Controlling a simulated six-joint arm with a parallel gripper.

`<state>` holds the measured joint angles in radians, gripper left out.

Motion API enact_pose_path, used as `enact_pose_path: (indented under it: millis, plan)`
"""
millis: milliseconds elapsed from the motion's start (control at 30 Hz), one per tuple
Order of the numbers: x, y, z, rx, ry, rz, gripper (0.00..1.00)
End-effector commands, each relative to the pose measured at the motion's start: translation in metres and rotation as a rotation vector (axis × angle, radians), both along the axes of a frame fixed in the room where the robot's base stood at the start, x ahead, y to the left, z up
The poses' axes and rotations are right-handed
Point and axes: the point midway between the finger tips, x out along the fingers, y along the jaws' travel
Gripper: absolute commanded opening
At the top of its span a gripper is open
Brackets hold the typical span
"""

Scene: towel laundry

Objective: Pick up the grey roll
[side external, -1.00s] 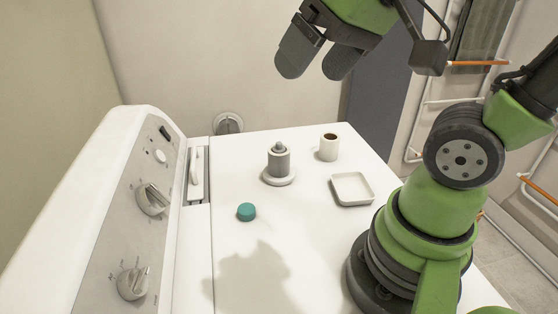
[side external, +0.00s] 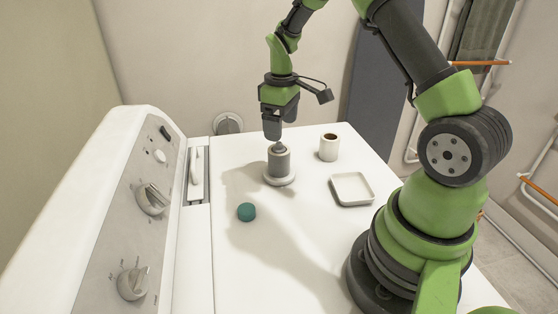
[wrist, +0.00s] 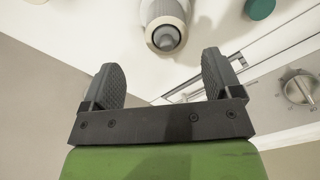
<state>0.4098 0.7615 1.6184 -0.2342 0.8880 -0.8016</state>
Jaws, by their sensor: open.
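The grey roll (side external: 279,161) stands upright on a round white base (side external: 279,178) on the white machine top, with a darker grey knob showing at its top. My gripper (side external: 273,132) points down just above the roll in the side view; how far apart they are is hard to tell there. In the wrist view my gripper (wrist: 162,80) is open and empty, its two dark pads wide apart. The roll (wrist: 166,38) lies beyond the fingertips in that view, roughly centred between them, and is not between the pads.
A white cup (side external: 329,148) with dark contents stands right of the roll. A shallow square white dish (side external: 352,189) lies nearer my base. A teal puck (side external: 246,212) lies front left. The control panel (side external: 140,215) rises at the left edge. The front of the top is clear.

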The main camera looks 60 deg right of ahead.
Motion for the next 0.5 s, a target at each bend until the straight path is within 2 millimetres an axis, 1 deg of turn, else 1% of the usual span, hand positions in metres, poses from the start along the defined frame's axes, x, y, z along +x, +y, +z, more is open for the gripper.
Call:
enact_pose_path:
  millis: [33, 100, 333, 500]
  plan:
    - [-0.001, 0.001, -0.009, 0.002, 0.004, 0.001, 0.84]
    - [-0.001, 0.001, -0.018, 0.001, 0.004, 0.000, 0.84]
    - [0.000, 0.004, -0.038, 0.002, 0.003, 0.000, 0.84]
    - [0.000, 0.009, -0.065, 0.002, 0.003, -0.002, 0.84]
